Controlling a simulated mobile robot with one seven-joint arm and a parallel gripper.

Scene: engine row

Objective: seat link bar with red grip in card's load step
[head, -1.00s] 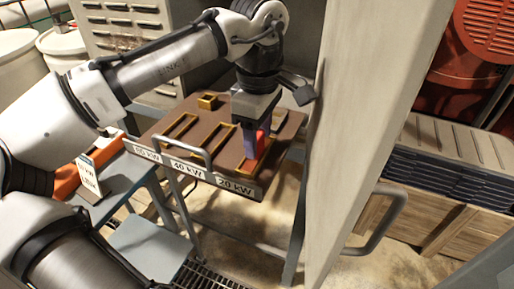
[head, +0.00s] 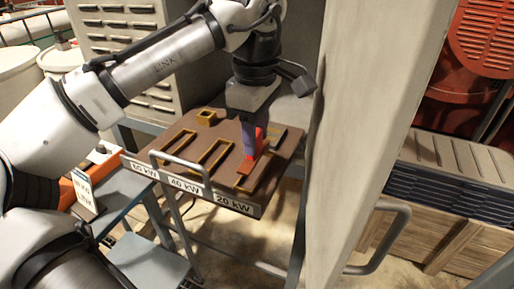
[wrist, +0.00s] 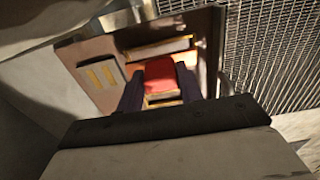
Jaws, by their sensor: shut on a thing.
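My gripper (head: 250,146) points down over the right side of a brown board (head: 222,132). It is shut on the red grip (head: 259,141) of the link bar. In the wrist view the red grip (wrist: 160,78) sits between my two dark fingers. The bar is at the yellow-edged 20 kW slot (head: 256,178); whether it is down inside cannot be told. The 40 kW slot (head: 214,153) and the leftmost slot (head: 180,143) look empty. A white card (head: 85,192) stands at the left, its print too small to read.
A metal rail handle (head: 180,158) rises at the board's front edge, beside the labels. A tall grey door panel (head: 375,110) with a bar handle (head: 385,245) stands close on the right. A small yellow-edged square socket (head: 206,117) lies at the back left.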

